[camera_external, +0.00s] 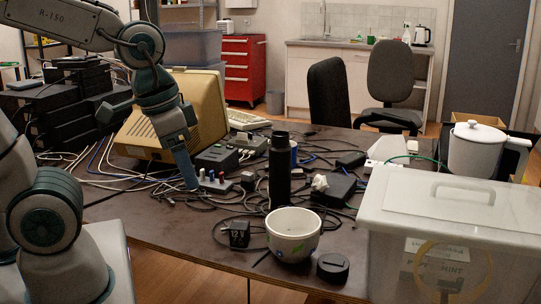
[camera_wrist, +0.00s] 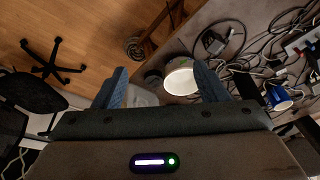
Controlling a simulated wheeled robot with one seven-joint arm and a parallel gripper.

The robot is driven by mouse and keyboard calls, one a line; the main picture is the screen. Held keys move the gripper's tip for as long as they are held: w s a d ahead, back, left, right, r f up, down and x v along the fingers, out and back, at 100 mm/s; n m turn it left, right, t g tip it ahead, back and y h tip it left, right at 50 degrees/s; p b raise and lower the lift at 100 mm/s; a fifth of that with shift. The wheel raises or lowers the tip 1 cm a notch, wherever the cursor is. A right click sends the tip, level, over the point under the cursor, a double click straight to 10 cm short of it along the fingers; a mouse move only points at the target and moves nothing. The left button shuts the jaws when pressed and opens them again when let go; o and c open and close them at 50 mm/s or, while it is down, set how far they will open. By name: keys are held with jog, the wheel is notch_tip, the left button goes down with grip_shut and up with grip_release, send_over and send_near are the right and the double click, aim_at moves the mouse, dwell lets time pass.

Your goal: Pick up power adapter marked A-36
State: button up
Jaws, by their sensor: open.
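No A-36 marking is readable in either view. A small black cube-shaped adapter (camera_external: 239,234) with pale print on its face sits near the front table edge, left of the white bowl (camera_external: 293,234). A dark block with a cable (camera_wrist: 213,42), perhaps the same adapter, shows in the wrist view beyond the right finger. A larger black box (camera_external: 338,188) lies among cables behind the bowl. My gripper (camera_external: 190,182) is open, pointing down at the left of the table, apart from the adapter.
A tall black bottle (camera_external: 279,172) stands behind the bowl, and a round black lid (camera_external: 333,267) lies to its right. A power strip (camera_external: 215,181), many tangled cables and a monitor (camera_external: 196,102) crowd the left. A clear lidded bin (camera_external: 456,205) blocks the right.

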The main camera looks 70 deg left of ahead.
dwell(0.4)
jog(key=shift+o, duration=1.1)
jog(key=m+g+b, duration=0.3)
jog(key=m+b, duration=0.2)
jog(key=m, duration=0.1)
send_over(240, 223)
notch_tip(240, 223, down, 12)
jog(key=f, duration=0.8)
jog(key=shift+a+f, duration=0.15)
jog(key=shift+a, duration=0.05)
jog(key=shift+d+f, duration=0.2)
jog(key=shift+f, duration=2.5)
jog(key=c, duration=1.2)
